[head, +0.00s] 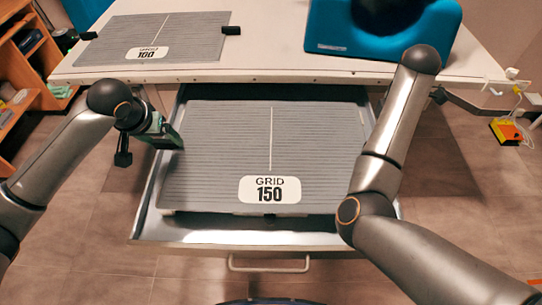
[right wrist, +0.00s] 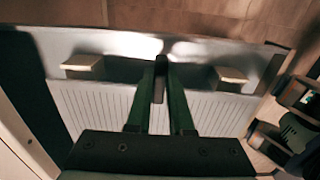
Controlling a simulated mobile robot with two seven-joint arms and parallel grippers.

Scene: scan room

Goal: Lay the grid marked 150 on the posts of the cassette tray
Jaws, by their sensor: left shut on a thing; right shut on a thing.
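The grid marked 150 (head: 228,150), a grey ridged plate with a white label, lies level over the cassette tray (head: 225,237) in the head view. Pale bits show under its front edge; I cannot tell whether it rests on them. My left gripper (head: 178,139) is shut on the grid's left edge. My right gripper (right wrist: 160,92) is hidden behind my right arm in the head view. In the right wrist view it is shut on a small dark tab beside the ridged surface (right wrist: 105,105). Two pale posts (right wrist: 83,66) (right wrist: 232,75) stand either side of the fingers there.
A second grid marked 100 (head: 185,42), with dark end tabs, lies on the white table (head: 270,68) at the back left. A blue device (head: 325,28) stands at the back right. Orange shelving (head: 35,70) is at far left. The open tray has a front handle (head: 268,268).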

